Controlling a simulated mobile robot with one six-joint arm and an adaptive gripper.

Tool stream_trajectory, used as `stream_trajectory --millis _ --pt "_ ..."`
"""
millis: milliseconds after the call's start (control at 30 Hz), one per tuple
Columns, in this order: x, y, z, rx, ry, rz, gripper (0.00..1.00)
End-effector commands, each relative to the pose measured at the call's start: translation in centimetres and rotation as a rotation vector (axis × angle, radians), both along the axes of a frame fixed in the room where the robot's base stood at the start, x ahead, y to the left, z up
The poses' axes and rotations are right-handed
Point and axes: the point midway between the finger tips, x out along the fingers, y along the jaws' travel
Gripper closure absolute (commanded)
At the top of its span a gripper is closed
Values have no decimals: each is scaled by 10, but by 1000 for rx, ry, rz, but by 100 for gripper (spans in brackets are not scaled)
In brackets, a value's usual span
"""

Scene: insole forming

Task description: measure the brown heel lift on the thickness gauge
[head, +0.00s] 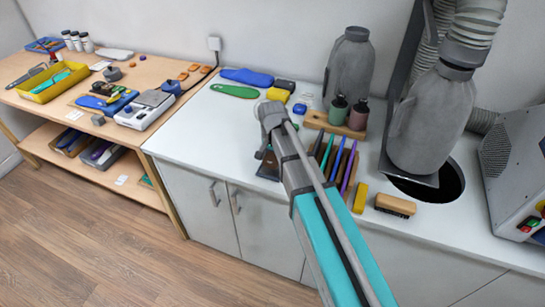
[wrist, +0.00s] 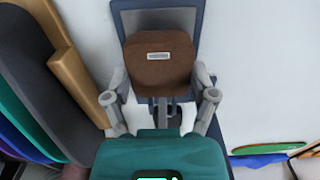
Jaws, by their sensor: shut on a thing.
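The brown heel lift (wrist: 158,62), with a small pale label, sits between the two grey fingers of my gripper (wrist: 160,84) in the wrist view. The fingers are shut on its sides. A dark blue-grey frame or tray (wrist: 126,20) shows behind it; I cannot tell whether the lift touches it. In the head view, my gripper (head: 266,148) is low over the white counter, left of the rack, and my arm hides most of it. I cannot pick out the thickness gauge with certainty in either view.
A wooden rack (head: 350,189) of upright coloured sheets stands close to my gripper, also left in the wrist view (wrist: 72,85). Blue (head: 247,77) and green (head: 235,91) insoles lie at the counter's back left. The wooden bench (head: 62,108) carries a grey device (head: 145,110).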

Motion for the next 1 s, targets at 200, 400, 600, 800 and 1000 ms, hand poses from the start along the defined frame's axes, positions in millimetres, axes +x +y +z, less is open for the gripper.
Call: stream_trajectory --millis 200,400,600,800,1000 --pt "0 0 -18 0 0 0 83" --pt "0 -1 -26 0 0 -1 83" --pt "0 -1 -28 0 0 -1 83" --pt "0 -1 -28 0 0 -1 83" --pt "0 -1 -28 0 0 -2 6"
